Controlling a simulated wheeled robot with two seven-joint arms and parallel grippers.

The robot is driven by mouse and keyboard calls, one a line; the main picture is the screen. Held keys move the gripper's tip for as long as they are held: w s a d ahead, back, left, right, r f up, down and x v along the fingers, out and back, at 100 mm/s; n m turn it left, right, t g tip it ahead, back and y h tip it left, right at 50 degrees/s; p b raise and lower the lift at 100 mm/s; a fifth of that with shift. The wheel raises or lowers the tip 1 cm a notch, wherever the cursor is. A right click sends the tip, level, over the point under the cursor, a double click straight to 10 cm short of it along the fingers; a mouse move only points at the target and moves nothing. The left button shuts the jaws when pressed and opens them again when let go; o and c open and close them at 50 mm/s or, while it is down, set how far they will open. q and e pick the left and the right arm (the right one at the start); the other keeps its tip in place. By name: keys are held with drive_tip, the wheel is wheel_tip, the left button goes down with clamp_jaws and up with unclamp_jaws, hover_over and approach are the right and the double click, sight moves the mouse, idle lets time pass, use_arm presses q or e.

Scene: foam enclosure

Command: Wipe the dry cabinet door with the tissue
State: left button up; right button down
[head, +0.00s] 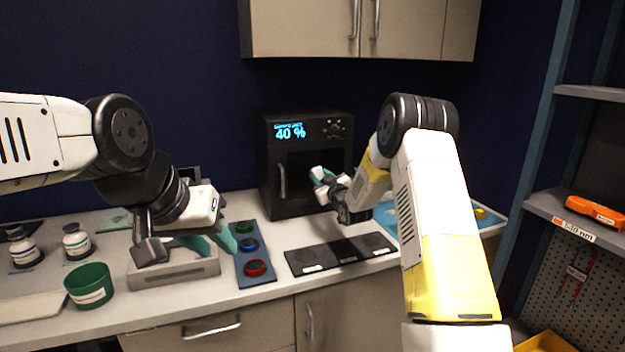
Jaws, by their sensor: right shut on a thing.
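The dry cabinet (300,190) is a black box on the counter with a lit "40 %" display. Its door (305,165) is shut, with a vertical handle (282,181) on its left side. My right gripper (318,175) is in front of the door's right half, its teal fingers shut on the tissue (316,169). Only a small white piece of the tissue shows; I cannot tell whether it touches the door. My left gripper (208,243) is open, its teal fingers pointing down above a grey tray-like block.
A blue strip (250,268) with several coloured rings and a black three-panel mat (340,254) lie before the cabinet. A green cup (90,286) and two labelled jars (76,241) stand at left. Wall cupboards (300,28) hang above; a shelf rack (585,205) stands at right.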

sight(297, 175)
drive_tip(key=shift+w+d, duration=0.1)
drive_tip(key=shift+d, duration=0.2)
drive_tip(key=shift+w, duration=0.15)
drive_tip(key=shift+a, duration=0.15)
drive_tip(key=shift+s+a+r, duration=0.1)
drive_tip(key=shift+s+a, duration=0.2)
drive_tip(key=shift+a, duration=0.7)
drive_tip(key=shift+s+a, duration=0.25)
drive_tip(key=shift+a, duration=0.75)
drive_tip(key=shift+s+a, duration=0.35)
drive_tip(key=shift+a, duration=0.55)
drive_tip(key=shift+s+a, duration=0.3)
drive_tip(key=shift+a, duration=0.55)
drive_tip(key=shift+s+d, duration=0.25)
drive_tip(key=shift+s, duration=0.1)
drive_tip(key=shift+v, duration=2.6)
